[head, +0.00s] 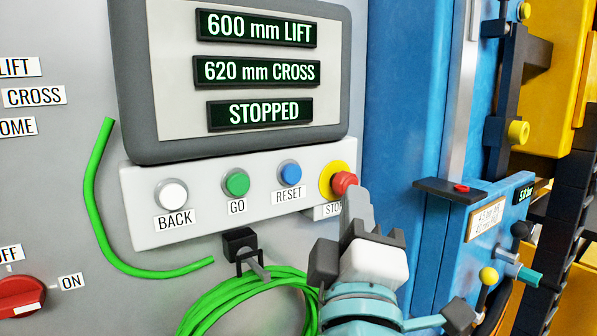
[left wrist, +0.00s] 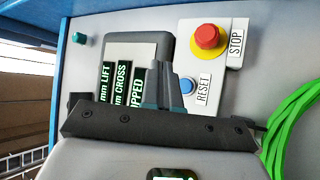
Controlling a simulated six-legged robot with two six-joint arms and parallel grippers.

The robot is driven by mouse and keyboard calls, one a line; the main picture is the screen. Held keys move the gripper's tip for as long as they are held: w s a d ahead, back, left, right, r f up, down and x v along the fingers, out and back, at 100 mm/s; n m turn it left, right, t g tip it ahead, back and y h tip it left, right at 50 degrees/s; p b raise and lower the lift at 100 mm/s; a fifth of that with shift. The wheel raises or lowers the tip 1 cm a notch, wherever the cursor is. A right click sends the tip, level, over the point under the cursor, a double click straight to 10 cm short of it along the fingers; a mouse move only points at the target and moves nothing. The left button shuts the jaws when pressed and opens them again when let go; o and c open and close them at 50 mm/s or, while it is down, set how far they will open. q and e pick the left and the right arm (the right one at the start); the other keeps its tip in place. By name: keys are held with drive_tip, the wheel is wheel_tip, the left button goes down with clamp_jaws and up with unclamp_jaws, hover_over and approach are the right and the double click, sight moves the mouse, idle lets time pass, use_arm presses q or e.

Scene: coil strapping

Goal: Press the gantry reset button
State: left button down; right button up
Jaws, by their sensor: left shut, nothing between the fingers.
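The blue RESET button (head: 290,173) sits on the white button strip (head: 150,225), between the green GO button (head: 236,183) and the red STOP mushroom button (head: 343,183) on its yellow collar. My left gripper (head: 354,212) is shut and empty. In the head view its fingertips are just below the STOP button and cover part of the STOP label, to the right of RESET. In the left wrist view, the shut fingers (left wrist: 160,80) point at the panel, with the RESET button (left wrist: 187,86) just right of them. I cannot tell whether they touch the panel. The right gripper is not in view.
A display (head: 262,73) above reads 600 mm LIFT, 620 mm CROSS and STOPPED. A green cable coil (head: 235,306) hangs below on a black hook (head: 240,244). Blue machinery (head: 400,110) stands at right.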

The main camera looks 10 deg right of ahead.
sight(292, 174)
use_arm(q)
drive_tip(key=w+a, duration=0.1)
drive_tip(key=w, duration=0.1)
drive_tip(key=w+a, duration=0.1)
drive_tip(key=w, duration=0.2)
drive_tip(key=w+a, duration=0.1)
drive_tip(key=w, duration=0.2)
drive_tip(key=shift+a+p, duration=0.2)
drive_tip(key=shift+p, duration=0.15)
idle(0.7)
drive_tip(key=shift+a, duration=0.1)
idle(1.3)
drive_tip(key=shift+w, duration=0.35)
